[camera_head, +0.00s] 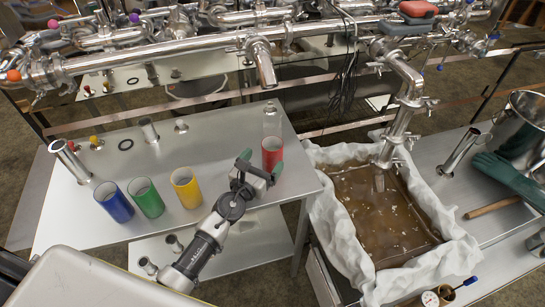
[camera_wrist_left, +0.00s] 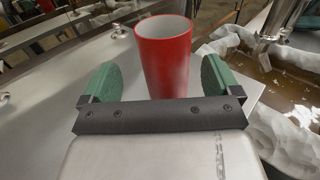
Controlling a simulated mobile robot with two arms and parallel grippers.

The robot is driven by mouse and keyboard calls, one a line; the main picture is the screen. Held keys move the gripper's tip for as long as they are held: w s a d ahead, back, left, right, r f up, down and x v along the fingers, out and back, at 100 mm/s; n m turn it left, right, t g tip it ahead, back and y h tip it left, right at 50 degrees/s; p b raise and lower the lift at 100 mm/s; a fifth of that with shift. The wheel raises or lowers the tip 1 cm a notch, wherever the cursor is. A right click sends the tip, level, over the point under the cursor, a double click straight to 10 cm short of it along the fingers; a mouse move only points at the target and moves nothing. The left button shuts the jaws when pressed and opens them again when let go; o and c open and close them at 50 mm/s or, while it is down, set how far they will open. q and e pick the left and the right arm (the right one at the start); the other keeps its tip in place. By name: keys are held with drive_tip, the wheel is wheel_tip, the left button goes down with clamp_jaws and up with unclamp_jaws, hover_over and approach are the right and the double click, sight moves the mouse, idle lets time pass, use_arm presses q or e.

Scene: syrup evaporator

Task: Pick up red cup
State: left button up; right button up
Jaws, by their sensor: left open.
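The red cup (camera_head: 272,154) stands upright near the right edge of the metal table (camera_head: 215,150). In the left wrist view the red cup (camera_wrist_left: 165,57) stands just ahead, with its lower part between or just beyond the green fingers. My left gripper (camera_head: 261,162) is open, its two green fingertips pointing toward the cup. In the left wrist view my left gripper (camera_wrist_left: 160,80) has one finger on each side of the cup, with gaps on both sides. The cup's base is hidden behind the gripper's dark bar. My right gripper is not in view.
Blue (camera_head: 116,202), green (camera_head: 146,197) and yellow (camera_head: 186,188) cups stand in a row on the table's left. A clear glass bottle (camera_head: 271,120) stands behind the red cup. A cloth-lined pan (camera_head: 440,258) of brown liquid lies to the right. Steel pipes (camera_head: 170,57) run across the back.

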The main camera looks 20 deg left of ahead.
sight(268, 158)
use_arm(q)
drive_tip(key=w, duration=0.1)
drive_tip(key=w+d, duration=0.1)
drive_tip(key=w, duration=0.2)
drive_tip(key=shift+w+d, duration=0.25)
drive_tip(key=shift+w, duration=0.15)
drive_tip(key=c, duration=1)
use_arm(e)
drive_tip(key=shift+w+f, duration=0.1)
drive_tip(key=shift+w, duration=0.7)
use_arm(q)
drive_tip(key=shift+r, duration=0.25)
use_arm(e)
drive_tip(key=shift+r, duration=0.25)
